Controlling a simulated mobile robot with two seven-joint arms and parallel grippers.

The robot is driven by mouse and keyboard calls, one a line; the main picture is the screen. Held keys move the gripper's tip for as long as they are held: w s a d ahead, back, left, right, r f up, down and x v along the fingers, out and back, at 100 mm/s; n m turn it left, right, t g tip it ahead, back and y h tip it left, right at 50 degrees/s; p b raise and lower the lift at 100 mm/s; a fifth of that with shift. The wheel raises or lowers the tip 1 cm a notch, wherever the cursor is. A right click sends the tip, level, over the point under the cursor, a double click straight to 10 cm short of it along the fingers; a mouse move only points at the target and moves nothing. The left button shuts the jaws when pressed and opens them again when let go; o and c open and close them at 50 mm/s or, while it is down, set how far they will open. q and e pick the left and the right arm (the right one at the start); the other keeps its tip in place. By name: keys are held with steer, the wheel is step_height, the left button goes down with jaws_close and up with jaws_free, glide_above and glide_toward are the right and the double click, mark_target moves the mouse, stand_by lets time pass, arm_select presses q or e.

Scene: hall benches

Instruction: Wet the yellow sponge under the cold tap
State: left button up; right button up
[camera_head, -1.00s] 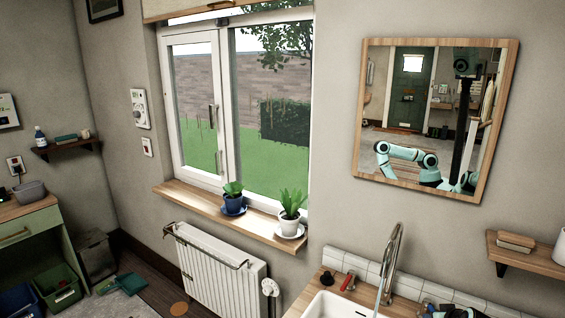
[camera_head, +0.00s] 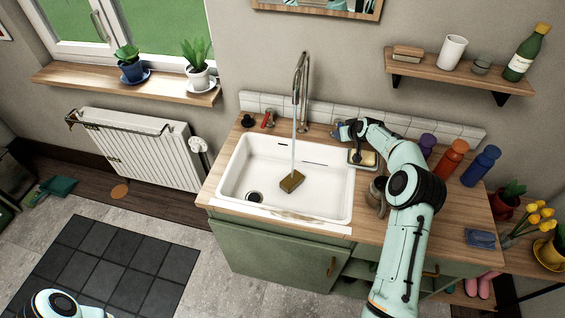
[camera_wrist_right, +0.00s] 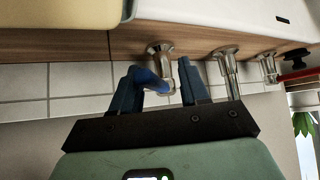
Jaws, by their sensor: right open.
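A brownish-yellow sponge (camera_head: 291,181) lies in the white sink (camera_head: 240,176). A thin stream of water runs from the tall chrome tap (camera_head: 303,75) down onto it. My right gripper (camera_head: 343,131) is behind the sink's right back corner, at the blue tap handle. In the right wrist view my right gripper (camera_wrist_right: 160,85) is open, its two fingers on either side of the blue handle (camera_wrist_right: 150,79) on its chrome post; I cannot tell if they touch it. My left gripper is out of view.
A red tap handle (camera_head: 268,119) and a black knob (camera_head: 247,121) stand left of the spout. A dish (camera_head: 362,166) with a yellow block, a brown jar and several coloured bottles crowd the counter's right. A shelf (camera_head: 440,75) hangs above.

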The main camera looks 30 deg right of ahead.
stand_by(0.4)
steer(key=shift+w+a+m+h, duration=0.2)
steer(key=shift+a+m+h, duration=0.1)
steer(key=shift+a, duration=0.1)
steer(key=shift+w+a+m+g+h, duration=0.2)
steer(key=shift+a+m+g+h, duration=0.1)
steer(key=shift+a+m+h, duration=0.4)
steer(key=shift+w+a+f+m+g+h+b, duration=0.15)
steer(key=shift+m+h+b, duration=0.1)
steer(key=shift+m, duration=0.2)
steer(key=shift+w+r+m+g+h+b, duration=0.1)
steer(key=shift+m+g+h+b, duration=0.1)
steer(key=shift+m, duration=0.55)
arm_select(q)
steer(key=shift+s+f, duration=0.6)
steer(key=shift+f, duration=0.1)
arm_select(e)
steer(key=shift+s, duration=0.1)
